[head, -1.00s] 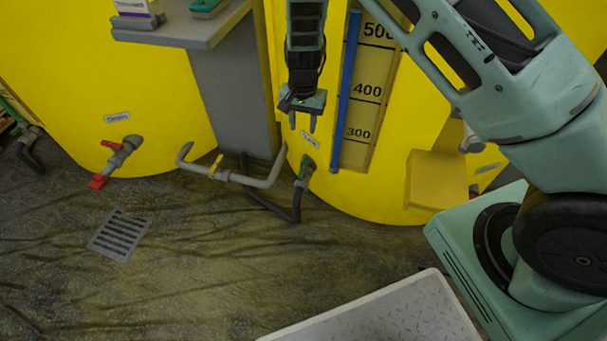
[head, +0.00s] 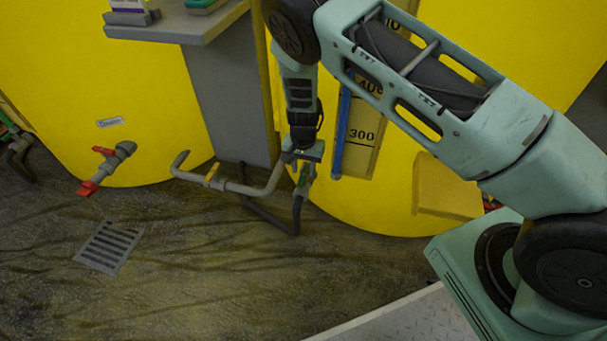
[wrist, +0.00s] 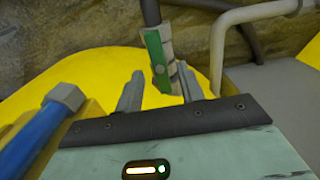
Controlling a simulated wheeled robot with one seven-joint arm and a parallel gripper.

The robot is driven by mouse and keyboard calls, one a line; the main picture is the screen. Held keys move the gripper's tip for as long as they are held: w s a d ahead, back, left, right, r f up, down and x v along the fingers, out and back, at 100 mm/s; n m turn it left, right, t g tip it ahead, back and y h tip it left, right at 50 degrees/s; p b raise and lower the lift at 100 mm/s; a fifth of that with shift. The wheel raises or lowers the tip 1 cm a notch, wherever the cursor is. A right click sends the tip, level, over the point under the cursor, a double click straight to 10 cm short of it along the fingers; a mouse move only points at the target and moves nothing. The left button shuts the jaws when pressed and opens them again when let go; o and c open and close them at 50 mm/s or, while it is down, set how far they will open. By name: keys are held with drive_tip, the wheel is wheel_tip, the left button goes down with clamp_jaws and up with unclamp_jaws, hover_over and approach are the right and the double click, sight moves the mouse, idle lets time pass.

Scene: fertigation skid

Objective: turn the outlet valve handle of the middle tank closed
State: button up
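The outlet valve of the middle yellow tank (head: 345,205) has a green handle (head: 304,177), partly hidden behind my gripper in the head view. In the wrist view the green handle (wrist: 155,55) lies along the grey valve body (wrist: 168,48), in line with the dark hose. My gripper (wrist: 158,86) is open, its two fingers apart on either side of the handle's near end. In the head view my gripper (head: 300,168) is pointed down at the valve. I cannot tell whether a finger touches the handle.
A grey pipe with a yellow handle (head: 213,174) runs just left of the valve. A blue tube (head: 341,135) stands to its right, close to my gripper in the wrist view (wrist: 42,125). The left tank has a red-handled valve (head: 88,187). A floor drain (head: 110,247) lies left.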

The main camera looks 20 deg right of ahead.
drive_tip(key=shift+f, duration=0.8)
clamp_jaws()
